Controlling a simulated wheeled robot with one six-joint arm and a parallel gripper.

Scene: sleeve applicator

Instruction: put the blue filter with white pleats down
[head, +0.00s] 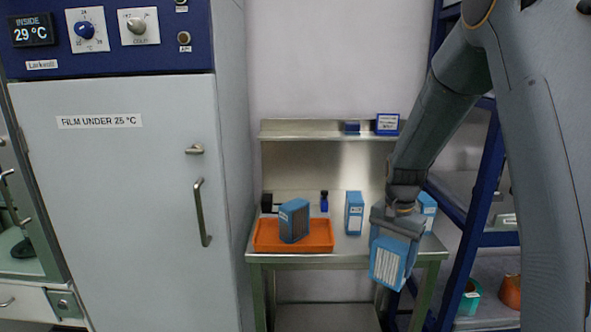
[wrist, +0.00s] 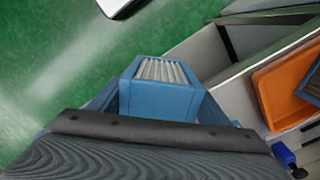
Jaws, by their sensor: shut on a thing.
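A blue filter with white pleats (head: 388,266) is held in my gripper (head: 398,232), in front of the right end of the steel table. In the head view its pleated face is turned toward the camera and tilted. In the wrist view the filter (wrist: 160,88) shows its pleats on top and a plain blue side, above the green floor and to the left of the table edge. My gripper is shut on it; the fingertips are largely hidden.
The steel table (head: 350,256) bears an orange tray (head: 318,246) with a blue filter (head: 294,221) in it. Another blue box (head: 354,213) stands right of the tray, and one more (head: 428,212) is partly behind my gripper. A blue rack (head: 468,215) stands at right, a grey cabinet (head: 125,200) at left.

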